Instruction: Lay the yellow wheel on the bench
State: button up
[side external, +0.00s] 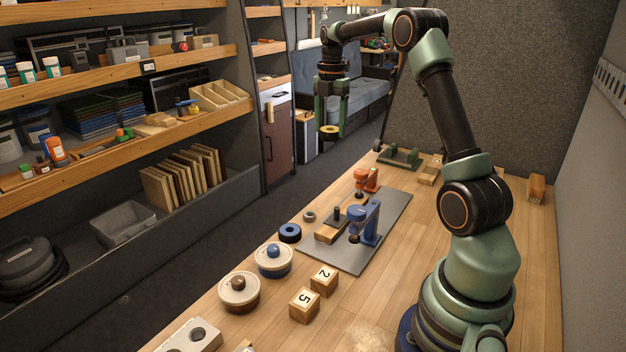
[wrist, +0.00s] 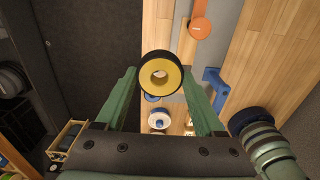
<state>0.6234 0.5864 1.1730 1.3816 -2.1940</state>
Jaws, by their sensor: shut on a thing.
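The yellow wheel (wrist: 162,75) has a black rim and a hole in its middle. In the wrist view it sits between the fingertips of my gripper (wrist: 161,76), which is shut on it. In the side view my gripper (side external: 330,120) hangs at the far end of the bench (side external: 372,306), high and toward its left edge. The yellow wheel (side external: 329,132) shows there at the fingertips, in the air and clear of the bench top. I cannot tell its exact height.
An orange clamp (side external: 365,182) and a blue clamp (side external: 365,222) stand on a grey mat (side external: 392,213). A blue ring (side external: 289,232), two lidded pots (side external: 239,292) and numbered blocks (side external: 304,304) stand nearer. The bench right of the mat is mostly clear.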

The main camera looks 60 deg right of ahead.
aim_at(328, 202)
jog(key=shift+w+d+f, duration=0.4)
jog(key=shift+d, duration=0.25)
notch_tip(328, 202, down, 20)
jog(key=o, duration=1.4)
jog(key=shift+f, duration=0.15)
